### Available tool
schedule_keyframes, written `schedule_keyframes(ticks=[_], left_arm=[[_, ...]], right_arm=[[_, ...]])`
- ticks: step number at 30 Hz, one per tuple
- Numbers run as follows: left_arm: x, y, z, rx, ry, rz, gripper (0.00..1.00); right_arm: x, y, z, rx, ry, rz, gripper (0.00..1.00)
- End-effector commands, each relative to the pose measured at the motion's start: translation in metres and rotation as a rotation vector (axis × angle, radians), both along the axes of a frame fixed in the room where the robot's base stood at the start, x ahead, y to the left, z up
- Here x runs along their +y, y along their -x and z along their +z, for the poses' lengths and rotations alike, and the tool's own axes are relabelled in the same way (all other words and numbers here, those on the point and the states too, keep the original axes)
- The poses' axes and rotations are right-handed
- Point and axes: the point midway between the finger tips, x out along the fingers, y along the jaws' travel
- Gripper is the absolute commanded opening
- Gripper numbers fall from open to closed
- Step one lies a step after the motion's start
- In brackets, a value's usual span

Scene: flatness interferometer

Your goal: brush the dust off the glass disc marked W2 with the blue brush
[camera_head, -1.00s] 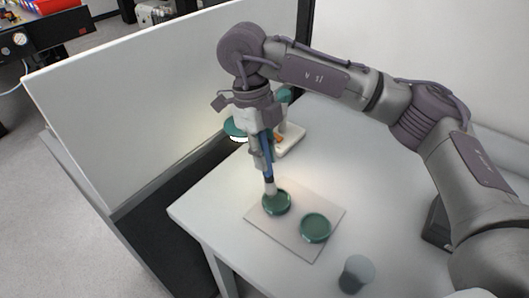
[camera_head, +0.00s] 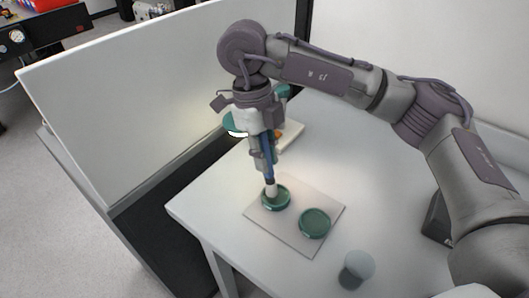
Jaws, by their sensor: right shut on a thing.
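My right gripper (camera_head: 264,150) is shut on the blue brush (camera_head: 268,168), which points down. The brush's pale tip is at the left glass disc (camera_head: 283,203), a green round disc on a flat light mat (camera_head: 284,231). The tip appears to touch the disc's upper left part. A second green glass disc (camera_head: 314,223) lies on the same mat to the right, apart from the brush. I cannot read any marking on either disc, so I cannot tell which is W2. My left gripper is not in view.
A lamp with a green head (camera_head: 234,123) and a pale base (camera_head: 293,133) stands behind my gripper. A white partition (camera_head: 130,110) runs along the left.

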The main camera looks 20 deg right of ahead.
Motion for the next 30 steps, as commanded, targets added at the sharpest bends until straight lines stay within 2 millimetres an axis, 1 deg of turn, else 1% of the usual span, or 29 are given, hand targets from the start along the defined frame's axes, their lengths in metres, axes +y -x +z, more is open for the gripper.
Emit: schedule_keyframes(ticks=[18,26,30], left_arm=[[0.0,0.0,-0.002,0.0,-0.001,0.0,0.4],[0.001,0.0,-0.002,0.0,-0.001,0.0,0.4],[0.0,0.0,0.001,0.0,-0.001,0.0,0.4]], right_arm=[[-0.001,0.014,0.0,0.001,0.0,0.001,0.0],[-0.001,0.014,0.001,0.002,0.0,0.0,0.0],[0.0,0.014,0.005,0.001,0.001,0.0,0.0]])
